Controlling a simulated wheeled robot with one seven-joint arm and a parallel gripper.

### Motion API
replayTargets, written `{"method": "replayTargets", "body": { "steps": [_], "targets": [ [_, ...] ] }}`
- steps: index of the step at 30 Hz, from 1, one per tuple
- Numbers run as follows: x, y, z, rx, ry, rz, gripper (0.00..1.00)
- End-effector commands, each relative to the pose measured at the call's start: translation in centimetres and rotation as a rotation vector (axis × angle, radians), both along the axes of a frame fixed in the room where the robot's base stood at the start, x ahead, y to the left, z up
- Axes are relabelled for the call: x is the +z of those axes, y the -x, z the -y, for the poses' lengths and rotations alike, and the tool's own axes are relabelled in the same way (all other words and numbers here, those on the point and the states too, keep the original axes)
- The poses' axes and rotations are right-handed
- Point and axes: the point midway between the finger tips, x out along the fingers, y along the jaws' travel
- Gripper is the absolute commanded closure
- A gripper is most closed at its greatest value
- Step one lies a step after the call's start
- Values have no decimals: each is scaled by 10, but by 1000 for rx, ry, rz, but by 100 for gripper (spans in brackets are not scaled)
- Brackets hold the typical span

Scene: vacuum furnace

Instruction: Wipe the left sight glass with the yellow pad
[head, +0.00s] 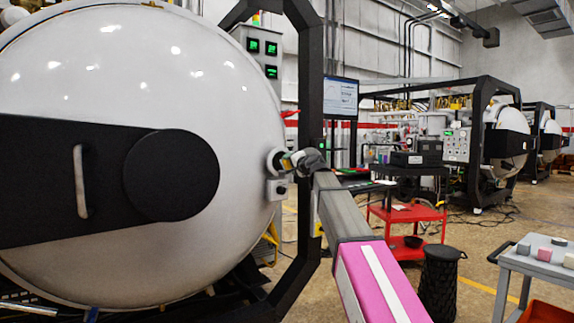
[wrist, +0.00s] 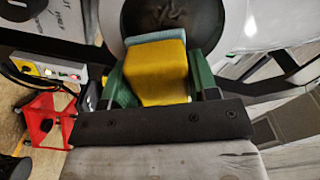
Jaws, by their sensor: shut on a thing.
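My gripper (wrist: 163,72) is shut on the yellow pad (wrist: 156,78), with one green finger on each side. A blue-grey layer covers the pad's far end. Just beyond it in the wrist view is a round dark glass (wrist: 178,20) in a grey ring, which appears to be a sight glass. The pad's far end overlaps its lower part, and I cannot tell whether they touch. In the head view, my gripper (head: 292,161) is at the right edge of the white furnace door, in front of the small round sight glass (head: 274,160), which is partly hidden.
A small box with a black knob (head: 278,190) sits just below the sight glass. A black frame post (head: 310,90) stands close to my arm. A red cart (head: 405,215) is behind, and a grey cart with several blocks (head: 535,262) is at the right.

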Motion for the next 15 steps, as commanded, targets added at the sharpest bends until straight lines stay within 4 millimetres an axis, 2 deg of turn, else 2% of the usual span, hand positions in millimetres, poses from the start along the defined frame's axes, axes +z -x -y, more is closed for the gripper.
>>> {"method": "replayTargets", "body": {
  "steps": [8,15],
  "targets": [
    [0,-1,4,-3,0,2,64],
    [0,7,-10,0,2,3,64]
  ]
}}
